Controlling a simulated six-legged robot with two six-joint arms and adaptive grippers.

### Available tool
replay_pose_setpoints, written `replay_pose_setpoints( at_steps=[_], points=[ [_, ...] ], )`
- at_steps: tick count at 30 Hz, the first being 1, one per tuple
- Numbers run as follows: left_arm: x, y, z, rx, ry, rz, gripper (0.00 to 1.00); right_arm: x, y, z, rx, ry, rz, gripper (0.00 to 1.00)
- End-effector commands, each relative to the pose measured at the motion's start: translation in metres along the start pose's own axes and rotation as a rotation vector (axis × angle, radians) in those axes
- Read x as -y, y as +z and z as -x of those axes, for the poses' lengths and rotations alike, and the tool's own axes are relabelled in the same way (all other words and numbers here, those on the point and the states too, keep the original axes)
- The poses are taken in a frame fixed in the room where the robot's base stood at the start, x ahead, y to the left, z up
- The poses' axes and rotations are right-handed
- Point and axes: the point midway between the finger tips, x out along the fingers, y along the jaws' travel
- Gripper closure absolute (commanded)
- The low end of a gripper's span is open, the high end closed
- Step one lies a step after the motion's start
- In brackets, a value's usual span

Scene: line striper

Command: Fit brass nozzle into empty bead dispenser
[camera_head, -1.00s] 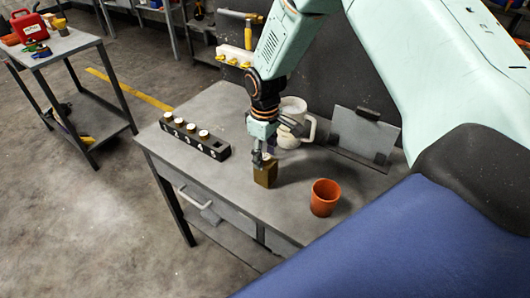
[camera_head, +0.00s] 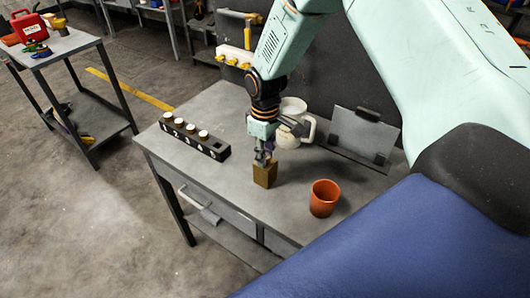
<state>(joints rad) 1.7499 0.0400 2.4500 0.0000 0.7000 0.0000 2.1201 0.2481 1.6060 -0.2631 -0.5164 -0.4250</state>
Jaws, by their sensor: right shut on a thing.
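My right gripper (camera_head: 263,157) points down over the workbench. Its fingers are shut at the top of a brass-brown block (camera_head: 265,176) near the bench's middle. What they grip is small and mostly hidden by the fingers. I take it for the brass nozzle, but cannot make out its shape or whether it is clear of the block. A white bar with several yellow nozzles (camera_head: 235,58) is at the back, beyond the bench. I cannot tell which dispenser is empty. My left gripper is not in view.
A black numbered rack (camera_head: 195,139) with several white-topped pieces and an open slot sits on the bench (camera_head: 225,98) at left. A white mug (camera_head: 292,120) and a grey upright panel (camera_head: 362,138) stand behind. An orange cup (camera_head: 324,198) stands at front right.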

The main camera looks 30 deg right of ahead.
Motion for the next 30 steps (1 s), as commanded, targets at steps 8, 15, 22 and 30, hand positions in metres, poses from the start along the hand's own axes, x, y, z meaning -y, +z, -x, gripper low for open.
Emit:
replay_pose_setpoints(
  at_steps=[8,15,22,30],
  points=[
    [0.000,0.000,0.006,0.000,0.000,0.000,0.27,0.000,0.000,0.006,-0.001,0.001,0.000,1.00],
    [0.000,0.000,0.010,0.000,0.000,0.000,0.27,0.000,0.000,0.009,-0.001,0.001,0.000,1.00],
    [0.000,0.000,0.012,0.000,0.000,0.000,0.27,0.000,-0.001,0.012,-0.001,0.001,0.000,1.00],
    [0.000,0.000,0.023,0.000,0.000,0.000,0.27,0.000,-0.001,0.024,-0.001,0.001,0.000,1.00]
  ],
)
